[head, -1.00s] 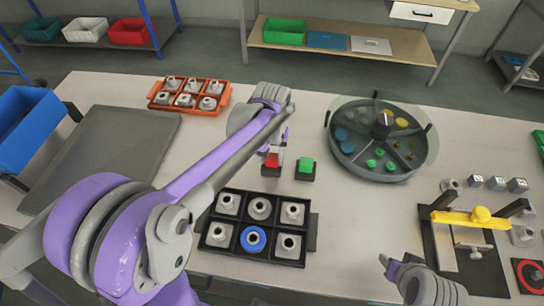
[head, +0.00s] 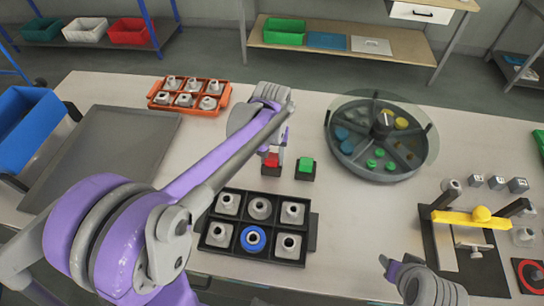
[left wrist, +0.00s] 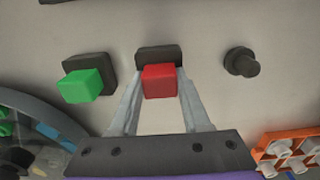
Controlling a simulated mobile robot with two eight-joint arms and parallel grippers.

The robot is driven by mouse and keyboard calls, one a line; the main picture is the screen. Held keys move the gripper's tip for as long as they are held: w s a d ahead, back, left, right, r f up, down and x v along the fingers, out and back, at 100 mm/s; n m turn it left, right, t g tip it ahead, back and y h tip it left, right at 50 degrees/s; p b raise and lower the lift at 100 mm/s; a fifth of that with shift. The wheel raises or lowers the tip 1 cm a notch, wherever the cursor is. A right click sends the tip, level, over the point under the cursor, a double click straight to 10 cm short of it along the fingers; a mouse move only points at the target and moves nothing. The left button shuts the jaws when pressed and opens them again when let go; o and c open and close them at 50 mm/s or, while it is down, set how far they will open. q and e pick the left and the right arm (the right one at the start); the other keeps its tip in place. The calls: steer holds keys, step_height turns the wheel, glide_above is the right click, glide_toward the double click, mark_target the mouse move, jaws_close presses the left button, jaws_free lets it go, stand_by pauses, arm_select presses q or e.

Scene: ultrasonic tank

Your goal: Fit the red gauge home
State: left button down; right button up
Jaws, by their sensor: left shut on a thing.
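The red gauge (head: 271,160) is a small red block at a black base (head: 270,171) near the middle of the table. My left gripper (head: 279,154) is shut on it, partly hidden by its own arm. In the left wrist view the red gauge (left wrist: 159,81) is between the two fingertips, with the black base (left wrist: 158,54) right behind it. I cannot tell whether it is fully seated. A green block (head: 306,164) on a similar black base is just to the right, apart from the gripper. My right gripper (head: 388,266) is low at the right, over the table's front.
A black tray (head: 212,234) of grey parts and one blue ring is in front. A round divided dish (head: 384,174) stands right, a yellow-barred fixture (head: 462,217) further right. An orange tray (head: 154,103) stands behind. A dark knob (left wrist: 242,63) shows in the wrist view.

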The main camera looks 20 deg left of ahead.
arm_select(q)
steer(key=shift+f, duration=0.1)
stand_by(0.3)
steer(key=c, duration=0.6)
jaws_free()
steer(key=o, duration=0.3)
steer(key=shift+s, duration=0.1)
arm_select(e)
steer(key=shift+a, duration=0.15)
steer(key=shift+w+r+p, duration=0.2)
steer(key=shift+r+p, duration=0.15)
steer(key=shift+r, duration=0.1)
arm_select(q)
step_height(320, 180, up, 11)
steer(key=shift+a, duration=0.15)
